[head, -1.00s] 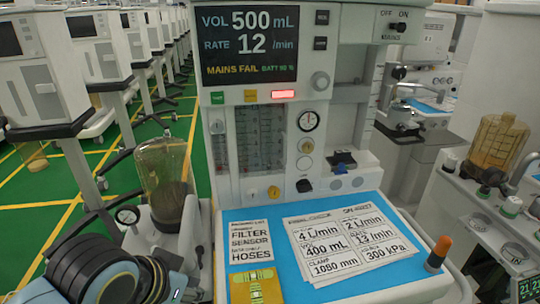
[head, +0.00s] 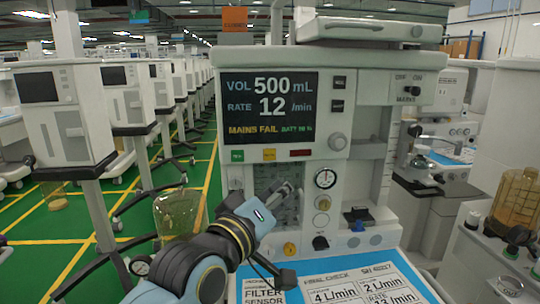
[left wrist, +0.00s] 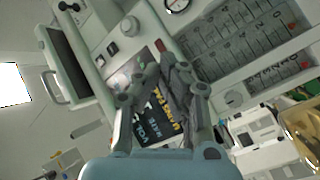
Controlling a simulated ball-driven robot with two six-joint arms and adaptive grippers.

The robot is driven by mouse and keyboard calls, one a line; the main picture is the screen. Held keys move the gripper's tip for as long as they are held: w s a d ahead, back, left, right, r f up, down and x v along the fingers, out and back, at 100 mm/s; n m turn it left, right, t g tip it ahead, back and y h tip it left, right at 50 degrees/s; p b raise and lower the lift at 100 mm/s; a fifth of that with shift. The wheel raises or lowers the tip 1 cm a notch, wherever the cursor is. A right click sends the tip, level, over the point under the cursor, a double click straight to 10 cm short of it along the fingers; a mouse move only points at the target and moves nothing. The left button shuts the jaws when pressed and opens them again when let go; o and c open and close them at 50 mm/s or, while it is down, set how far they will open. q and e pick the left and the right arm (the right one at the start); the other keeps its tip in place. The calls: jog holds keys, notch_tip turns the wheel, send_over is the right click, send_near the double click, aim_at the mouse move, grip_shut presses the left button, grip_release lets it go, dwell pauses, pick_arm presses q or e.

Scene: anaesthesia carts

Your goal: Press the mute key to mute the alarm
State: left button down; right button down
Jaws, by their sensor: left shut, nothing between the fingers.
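The anaesthesia machine's screen (head: 269,104) shows volume, rate and a yellow MAINS FAIL alarm. Two small dark keys, an upper one (head: 338,82) and a lower one (head: 337,106), sit right of the screen; their labels are too small to read, so I cannot tell which is mute. My left gripper (head: 287,190) is shut and empty, in front of the flowmeter panel, below the screen and keys. In the left wrist view its closed fingers (left wrist: 163,70) overlap the tilted screen (left wrist: 150,122). My right gripper is not in view.
A round knob (head: 337,141) is below the keys. Green, orange and dark red indicators line the strip under the screen; the red one (head: 301,153) is dark. A gauge (head: 325,178) and small knobs are right of my gripper. Printed sheets (head: 372,288) lie on the blue worktop.

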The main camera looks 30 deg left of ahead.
aim_at(270, 154)
pick_arm(q)
jog(key=shift+w+r+n+t, duration=0.2)
jog(key=shift+r+n+t, duration=0.1)
jog(key=shift+r, duration=0.35)
jog(key=shift+w+a+b, duration=0.4)
jog(key=shift+w+a, duration=0.5)
jog(key=shift+w, duration=0.3)
jog(key=shift+w+a+b, duration=0.45)
jog(key=shift+w+a, duration=0.45)
jog(key=shift+w, duration=0.25)
jog(key=shift+w+a+b, duration=0.4)
jog(key=shift+w+a, duration=0.5)
jog(key=shift+w, duration=0.3)
jog(key=shift+w, duration=0.1)
jog(key=shift+w+a, duration=0.2)
jog(key=shift+a, duration=0.05)
